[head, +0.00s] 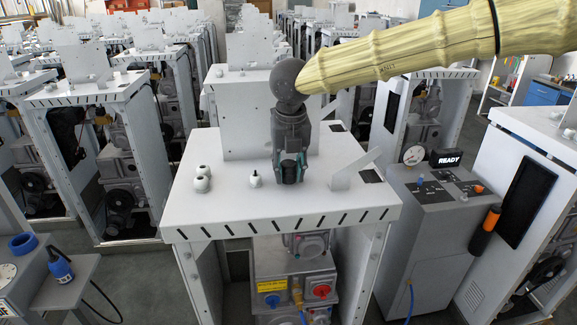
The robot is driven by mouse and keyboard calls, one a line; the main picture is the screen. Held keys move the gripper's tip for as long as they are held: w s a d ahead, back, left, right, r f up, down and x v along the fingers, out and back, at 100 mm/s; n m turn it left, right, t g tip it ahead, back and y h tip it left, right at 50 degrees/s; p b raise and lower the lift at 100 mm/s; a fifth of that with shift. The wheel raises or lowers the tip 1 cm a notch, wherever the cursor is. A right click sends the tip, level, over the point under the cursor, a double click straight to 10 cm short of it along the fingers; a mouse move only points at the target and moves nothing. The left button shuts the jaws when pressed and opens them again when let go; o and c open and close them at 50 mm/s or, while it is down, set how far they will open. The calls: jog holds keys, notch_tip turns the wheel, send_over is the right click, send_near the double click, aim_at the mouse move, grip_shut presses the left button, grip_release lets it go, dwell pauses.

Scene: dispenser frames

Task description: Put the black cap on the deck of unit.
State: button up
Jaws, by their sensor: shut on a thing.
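The unit stands in the middle of the head view, with its flat white deck (225,213) on top. My gripper (290,172) points down over the middle of the deck, in front of an upright white panel. Its jaws are shut on a small dark thing, which I take to be the black cap (290,176). The fingers hide most of the cap. I cannot tell whether the cap touches the deck or hangs just above it.
White knobs (202,180) stand on the deck left of my gripper, and a small white fitting (254,179) is close beside it. A slanted white bracket (355,170) rises on the right. The deck's front strip is clear. A grey console (425,220) stands right.

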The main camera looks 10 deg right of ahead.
jog(key=shift+w+f, duration=0.1)
jog(key=shift+f, duration=0.15)
jog(key=shift+f, duration=0.15)
jog(key=o, duration=1)
notch_tip(320, 180, up, 12)
jog(key=s+b, duration=0.2)
jog(key=shift+s+b, duration=0.2)
jog(key=shift+b, duration=0.1)
